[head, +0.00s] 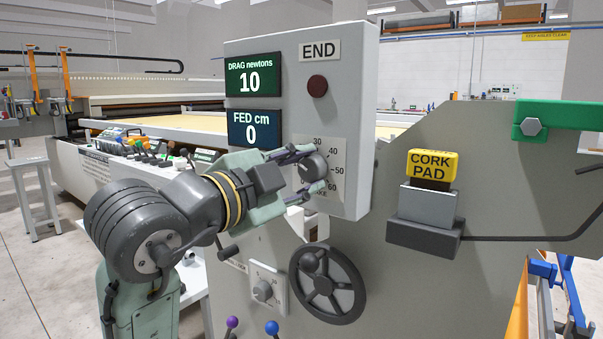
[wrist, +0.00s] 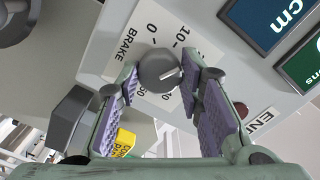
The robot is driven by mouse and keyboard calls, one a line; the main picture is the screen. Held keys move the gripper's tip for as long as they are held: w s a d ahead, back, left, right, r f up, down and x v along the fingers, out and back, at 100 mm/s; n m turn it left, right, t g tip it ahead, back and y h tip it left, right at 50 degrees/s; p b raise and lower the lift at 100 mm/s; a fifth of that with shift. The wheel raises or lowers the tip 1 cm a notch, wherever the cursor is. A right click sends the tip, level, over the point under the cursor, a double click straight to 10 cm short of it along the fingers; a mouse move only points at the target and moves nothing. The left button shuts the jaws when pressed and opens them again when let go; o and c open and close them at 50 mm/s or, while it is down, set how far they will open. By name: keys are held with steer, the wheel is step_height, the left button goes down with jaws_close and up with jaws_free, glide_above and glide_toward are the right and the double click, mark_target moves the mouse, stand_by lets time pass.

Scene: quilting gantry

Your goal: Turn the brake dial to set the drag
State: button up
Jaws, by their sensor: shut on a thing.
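The brake dial (head: 313,167) is a dark round knob on a white scale plate on the grey control panel. The wrist view shows the dial (wrist: 158,69) with a pale pointer line on its face. My gripper (head: 314,169) is shut on the dial, one finger on each side. In the wrist view, the purple-padded fingers of the gripper (wrist: 165,78) flank the knob. They hide part of the scale, and I cannot tell exactly which mark the pointer meets. The green drag display (head: 252,76) reads 10 newtons.
The blue display (head: 254,130) reads FED 0 cm. A dark red button (head: 317,86) sits under the END label. Below the dial are a black handwheel (head: 327,284) and a smaller knob (head: 263,290). A yellow cork pad block (head: 432,164) stands at right.

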steer(key=o, duration=1.2)
steer(key=shift+c, duration=0.2)
steer(key=v, duration=1.2)
